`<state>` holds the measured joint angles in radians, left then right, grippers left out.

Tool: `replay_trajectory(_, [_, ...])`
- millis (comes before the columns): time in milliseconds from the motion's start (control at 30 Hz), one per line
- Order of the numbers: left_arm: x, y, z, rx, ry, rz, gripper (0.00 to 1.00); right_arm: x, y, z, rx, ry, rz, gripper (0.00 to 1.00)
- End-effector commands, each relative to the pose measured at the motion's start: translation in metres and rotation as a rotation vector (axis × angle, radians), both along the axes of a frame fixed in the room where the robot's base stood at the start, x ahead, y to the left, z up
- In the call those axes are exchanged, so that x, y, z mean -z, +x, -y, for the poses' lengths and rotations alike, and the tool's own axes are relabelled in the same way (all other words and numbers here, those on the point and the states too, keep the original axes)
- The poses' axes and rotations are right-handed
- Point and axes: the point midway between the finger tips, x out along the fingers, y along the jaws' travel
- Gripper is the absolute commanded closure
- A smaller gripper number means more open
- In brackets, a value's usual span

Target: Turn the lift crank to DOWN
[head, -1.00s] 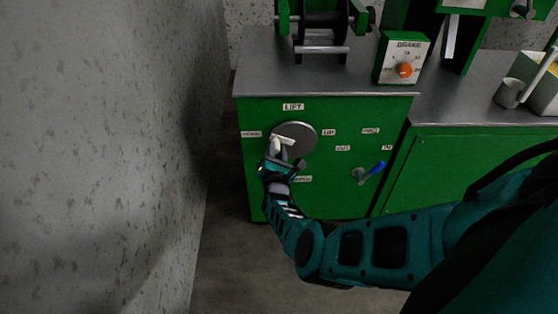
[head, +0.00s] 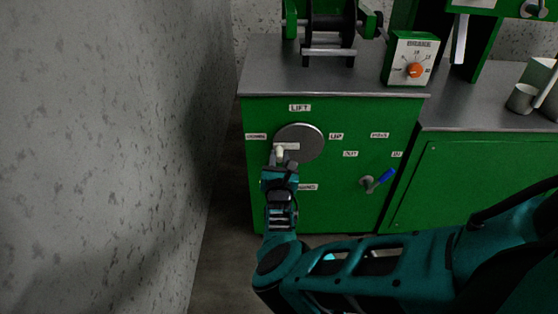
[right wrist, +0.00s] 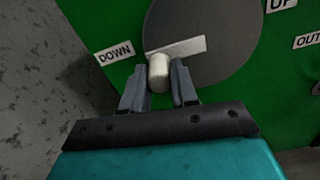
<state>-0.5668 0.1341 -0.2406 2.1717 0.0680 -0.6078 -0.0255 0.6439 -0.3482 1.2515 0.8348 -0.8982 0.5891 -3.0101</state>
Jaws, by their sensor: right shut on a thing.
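The lift crank is a grey disc (head: 312,137) on the front of the green cabinet, under a LIFT label (head: 300,107). Its pale bar (right wrist: 180,46) and white handle (right wrist: 158,72) show in the right wrist view. The handle is at the lower left of the disc, close to the DOWN label (right wrist: 114,54). An UP label (head: 336,136) is right of the disc. My right gripper (head: 279,157) is shut on the handle; it also shows in the right wrist view (right wrist: 160,80), one finger on each side. My left gripper is not in view.
A second crank with a blue handle (head: 387,176) sits lower right on the cabinet. A BRAKE box with an orange knob (head: 414,70) and a black winch drum (head: 330,27) are on the cabinet top (head: 270,78). A grey wall (head: 110,150) stands close on the left.

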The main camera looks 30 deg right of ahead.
Motion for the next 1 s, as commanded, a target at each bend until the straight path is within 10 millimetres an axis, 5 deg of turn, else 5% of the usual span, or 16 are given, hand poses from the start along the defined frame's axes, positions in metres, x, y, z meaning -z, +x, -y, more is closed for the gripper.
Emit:
replay_trajectory(267, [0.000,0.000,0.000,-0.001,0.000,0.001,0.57,-0.001,0.001,0.000,-0.001,0.000,0.000,1.00])
replay_trajectory(300, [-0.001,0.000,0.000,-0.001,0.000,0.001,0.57,-0.001,0.001,0.000,-0.001,0.000,0.000,0.69])
replay_trajectory(533, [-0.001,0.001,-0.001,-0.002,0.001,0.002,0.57,-0.001,0.001,0.000,-0.001,-0.001,0.001,0.47])
replay_trajectory(833, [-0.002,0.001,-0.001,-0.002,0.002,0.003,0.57,-0.001,-0.002,-0.002,-0.001,0.000,0.000,0.46])
replay_trajectory(1000, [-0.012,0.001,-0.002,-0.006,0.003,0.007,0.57,-0.003,-0.020,-0.014,-0.002,0.001,-0.003,0.46])
